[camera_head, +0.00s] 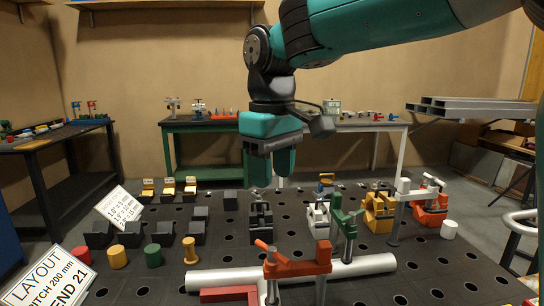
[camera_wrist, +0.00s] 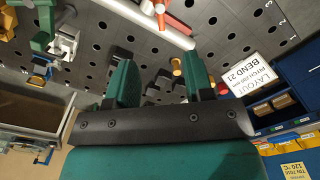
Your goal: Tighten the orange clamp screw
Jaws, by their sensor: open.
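An orange clamp (camera_head: 298,268) stands at the front of the perforated table, with its arm over the white pipe (camera_head: 350,268). A slanted orange handle (camera_head: 267,248) sticks up at the clamp's left end. Orange parts beside the pipe also show at the top of the wrist view (camera_wrist: 177,22). My gripper (camera_head: 271,172) is open and empty, pointing down above the table, behind the clamp and well apart from it. Its two green fingers also show in the wrist view (camera_wrist: 160,80). The clamp's lower part is partly hidden by the pipe and its own body.
A green clamp (camera_head: 348,237) and a grey clamp (camera_head: 397,215) stand to the right. Dark (camera_head: 261,217), yellow (camera_head: 379,213) and orange (camera_head: 430,208) vises stand behind the pipe. Red, yellow and green cylinders and dark blocks are at left, near a sign (camera_head: 52,277).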

